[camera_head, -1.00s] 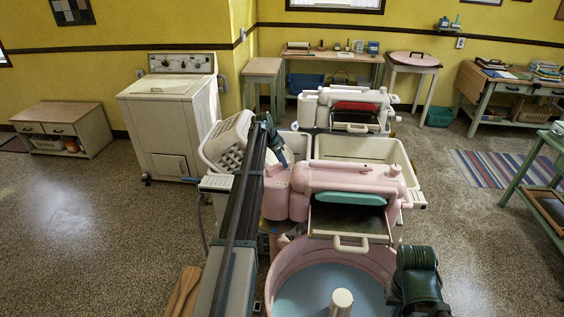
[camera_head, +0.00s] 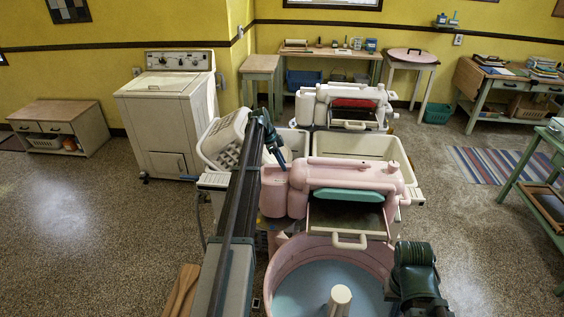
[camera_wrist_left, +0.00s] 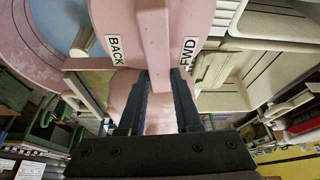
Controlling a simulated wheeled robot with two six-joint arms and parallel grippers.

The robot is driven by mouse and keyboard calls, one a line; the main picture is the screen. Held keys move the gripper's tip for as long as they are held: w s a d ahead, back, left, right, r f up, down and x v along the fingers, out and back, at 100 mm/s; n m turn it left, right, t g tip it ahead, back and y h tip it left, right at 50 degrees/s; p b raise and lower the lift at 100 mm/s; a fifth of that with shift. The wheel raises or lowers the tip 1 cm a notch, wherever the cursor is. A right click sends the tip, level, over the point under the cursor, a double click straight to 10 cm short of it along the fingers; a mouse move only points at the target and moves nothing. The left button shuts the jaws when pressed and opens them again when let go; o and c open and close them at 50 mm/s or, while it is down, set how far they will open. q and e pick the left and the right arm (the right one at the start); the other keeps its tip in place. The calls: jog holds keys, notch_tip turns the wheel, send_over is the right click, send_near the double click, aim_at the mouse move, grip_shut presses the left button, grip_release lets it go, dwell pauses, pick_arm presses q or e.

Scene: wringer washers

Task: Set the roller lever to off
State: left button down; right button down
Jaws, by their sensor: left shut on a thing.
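The pink washer's wringer (camera_head: 350,175) stands over its round tub (camera_head: 330,252). In the left wrist view its pink roller lever (camera_wrist_left: 153,40) runs between a BACK label (camera_wrist_left: 115,38) and a FWD label (camera_wrist_left: 190,50), roughly midway. No OFF label is visible. My left gripper (camera_wrist_left: 161,78) is shut on the lever, one dark finger on each side. In the head view my left gripper (camera_head: 281,160) is at the far left end of the wringer, partly hidden by my arm, and the lever cannot be made out. My right gripper is out of frame.
A white laundry basket (camera_head: 222,145) is just left of my left gripper. Cream rinse tubs (camera_head: 360,148) and a second, white wringer (camera_head: 345,103) stand behind. A white washer (camera_head: 170,115) is at the left. Open floor (camera_head: 80,215) lies at left.

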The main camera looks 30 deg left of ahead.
aim_at(269, 166)
pick_arm(q)
jog(key=shift+s+d+m+g, duration=0.1)
jog(key=shift+s+m+g, duration=0.25)
jog(key=shift+m, duration=0.35)
jog(key=c, duration=0.6)
grip_release()
jog(key=shift+r, duration=0.1)
jog(key=p+v, duration=1.2)
jog(key=v, duration=0.1)
jog(key=shift+r+p, duration=0.2)
jog(key=shift+p, duration=0.2)
